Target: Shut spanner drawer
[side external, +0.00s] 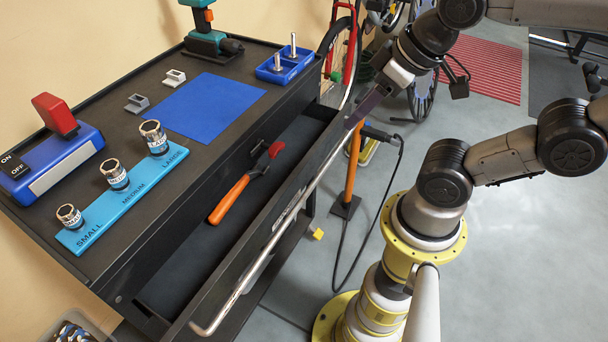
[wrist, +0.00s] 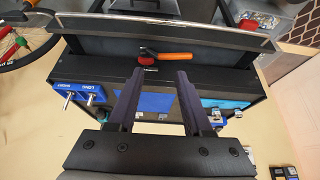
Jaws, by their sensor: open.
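The spanner drawer (side external: 185,268) is pulled out from the black tool cart. A red-headed tool with an orange handle (side external: 229,199) lies inside on its dark floor. A long chrome handle (side external: 237,290) runs along the drawer front. In the wrist view the drawer (wrist: 100,47) lies beyond my fingertips, with the orange-handled tool (wrist: 172,56) in it. My gripper (side external: 352,122) is open and empty, at the far end of the drawer in the side view. In the wrist view its two dark fingers (wrist: 158,74) are spread. Whether they touch the drawer I cannot tell.
The cart top (side external: 105,100) carries a blue mat (side external: 208,106), a light-blue socket holder (side external: 125,205), a blue switch box (side external: 50,160), a teal drill (side external: 208,35) and a blue bit tray (side external: 285,65). A bicycle wheel (side external: 422,90) stands behind. Grey floor (side external: 540,250) is clear at right.

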